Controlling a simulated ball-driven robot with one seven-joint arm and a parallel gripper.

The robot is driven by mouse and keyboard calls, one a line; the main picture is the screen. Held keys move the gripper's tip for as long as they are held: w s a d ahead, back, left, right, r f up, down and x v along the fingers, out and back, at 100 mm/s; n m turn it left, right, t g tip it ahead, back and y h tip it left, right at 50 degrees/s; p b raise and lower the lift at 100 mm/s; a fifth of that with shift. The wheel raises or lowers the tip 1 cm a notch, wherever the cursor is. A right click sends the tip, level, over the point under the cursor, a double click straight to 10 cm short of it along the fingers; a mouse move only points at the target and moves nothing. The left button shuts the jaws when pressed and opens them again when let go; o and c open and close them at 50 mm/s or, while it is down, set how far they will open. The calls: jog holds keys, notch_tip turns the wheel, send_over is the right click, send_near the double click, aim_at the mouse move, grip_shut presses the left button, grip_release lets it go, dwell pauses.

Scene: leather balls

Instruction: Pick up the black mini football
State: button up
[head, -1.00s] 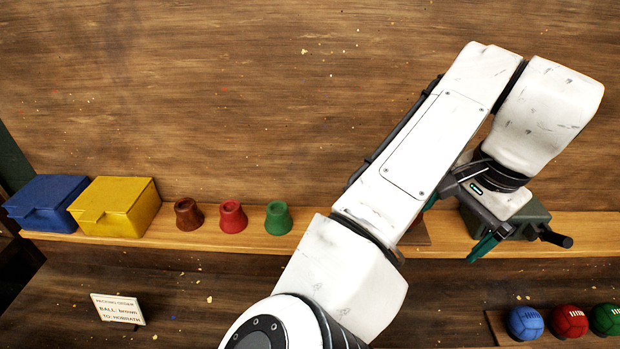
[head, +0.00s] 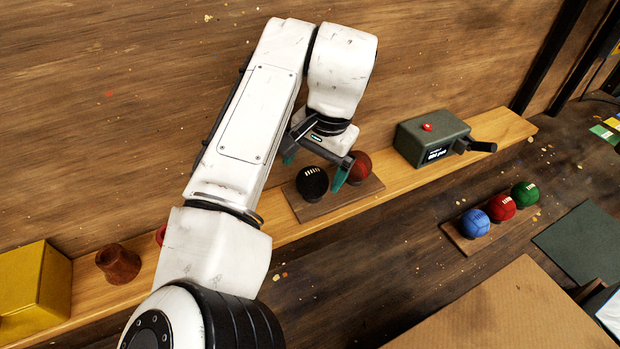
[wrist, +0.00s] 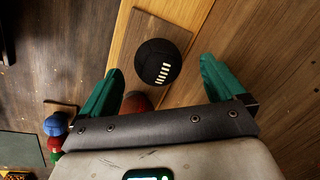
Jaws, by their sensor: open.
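The black mini football (head: 312,184), with white lacing, sits beside a reddish-brown ball (head: 361,164) on a small brown board (head: 335,204) on the shelf. My gripper (head: 313,171) is open and empty, with its green fingers to either side of the black ball in the head view. In the wrist view, the black ball (wrist: 158,63) shows between and a little beyond the fingertips (wrist: 160,70), lacing towards me. I cannot tell how far above it the fingers are. The brown ball (wrist: 138,101) is partly hidden by the gripper's bar.
A dark green device (head: 420,138) with a red button and a handle stands on the shelf to the right. Blue (head: 474,223), red (head: 502,207) and green (head: 525,194) balls sit on a lower board. A cardboard surface (head: 510,310) lies at the front.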

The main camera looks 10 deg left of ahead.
aim_at(314, 173)
jog(key=shift+w+a+f+p, duration=0.15)
jog(key=shift+f+p, duration=0.2)
jog(key=shift+f, duration=0.9)
jog(key=shift+w+a+f+p, duration=0.1)
jog(key=shift+f+p, duration=0.2)
jog(key=shift+f, duration=0.95)
jog(key=c, duration=1.1)
jog(key=shift+r, duration=0.1)
